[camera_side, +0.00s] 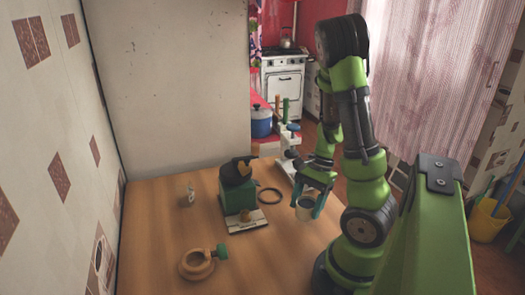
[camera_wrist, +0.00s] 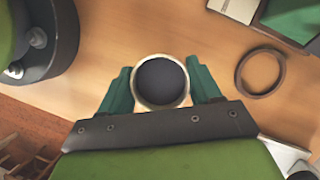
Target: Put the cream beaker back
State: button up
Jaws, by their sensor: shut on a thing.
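The cream beaker (camera_side: 304,213) is upright between the teal fingers of my gripper (camera_side: 308,205), near the right side of the wooden table. In the wrist view the beaker (camera_wrist: 160,106) shows from above, with a pale round rim and a dark inside. The fingers of my gripper (camera_wrist: 160,84) press on it from both sides. I cannot tell whether its base touches the table. A dark flat ring (camera_side: 270,196) lies on the table left of the beaker; it also shows in the wrist view (camera_wrist: 240,76).
A small clear jar (camera_side: 188,194) and a tan round object with a green knob (camera_side: 186,267) are further left. The table's front middle is clear.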

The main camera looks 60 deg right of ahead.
jog(key=shift+f, duration=1.15)
jog(key=shift+f, duration=0.15)
jog(key=o, duration=1.2)
jog(key=v, duration=1.2)
jog(key=w+a+r+n+t, duration=0.2)
jog(key=w+a+r+n, duration=0.1)
jog(key=a, duration=0.4)
jog(key=w+a+r+n+t+h, duration=0.1)
jog(key=w+a+r+n+t, duration=0.1)
jog(key=a+r+n, duration=0.3)
jog(key=w+a+r+n+t+h, duration=0.1)
jog(key=w+a+r+n, duration=0.3)
jog(key=a+n, duration=0.5)
jog(key=shift+w+a+t, duration=0.15)
jog(key=shift+a+t, duration=0.25)
jog(key=shift+a, duration=0.6)
